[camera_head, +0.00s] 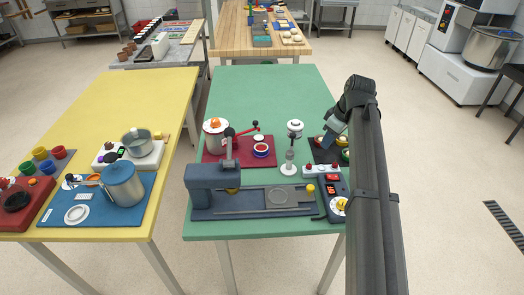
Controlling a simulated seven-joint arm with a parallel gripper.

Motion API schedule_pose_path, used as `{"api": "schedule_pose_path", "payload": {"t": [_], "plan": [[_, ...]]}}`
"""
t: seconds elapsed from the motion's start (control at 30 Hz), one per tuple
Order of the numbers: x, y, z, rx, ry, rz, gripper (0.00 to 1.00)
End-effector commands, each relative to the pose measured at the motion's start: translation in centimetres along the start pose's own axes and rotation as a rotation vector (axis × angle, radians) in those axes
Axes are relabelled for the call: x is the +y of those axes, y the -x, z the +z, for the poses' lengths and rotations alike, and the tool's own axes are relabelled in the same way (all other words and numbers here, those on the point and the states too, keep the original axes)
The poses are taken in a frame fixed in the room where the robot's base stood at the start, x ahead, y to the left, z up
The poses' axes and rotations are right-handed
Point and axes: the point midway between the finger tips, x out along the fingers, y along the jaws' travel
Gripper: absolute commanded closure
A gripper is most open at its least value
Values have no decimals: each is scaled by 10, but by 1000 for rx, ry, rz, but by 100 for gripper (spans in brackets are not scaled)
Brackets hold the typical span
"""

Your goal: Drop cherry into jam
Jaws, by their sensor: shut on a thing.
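A small blue-rimmed bowl with red filling (261,150), which looks like the jam, sits on a dark red mat (212,155) at the back left of the green table. My gripper (328,142) is low over a dark mat at the table's right side, well to the right of the red-filled bowl. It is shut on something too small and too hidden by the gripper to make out. I cannot pick out the cherry for certain. Small green and yellow round things (345,155) show beside the gripper, partly behind my arm.
A blue-grey machine (212,185) fills the front. The table's back (265,90) is clear.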

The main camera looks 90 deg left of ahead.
Motion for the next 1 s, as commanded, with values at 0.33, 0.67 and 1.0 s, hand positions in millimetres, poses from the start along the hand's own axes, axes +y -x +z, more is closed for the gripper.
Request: {"api": "schedule_pose_path", "payload": {"t": [0.33, 0.67, 1.0], "plan": [[-10, -4, -14, 0, 20, -6, 100], [-68, -25, -107, 0, 140, -37, 100], [-95, -40, -198, -5, 196, -39, 100]]}}
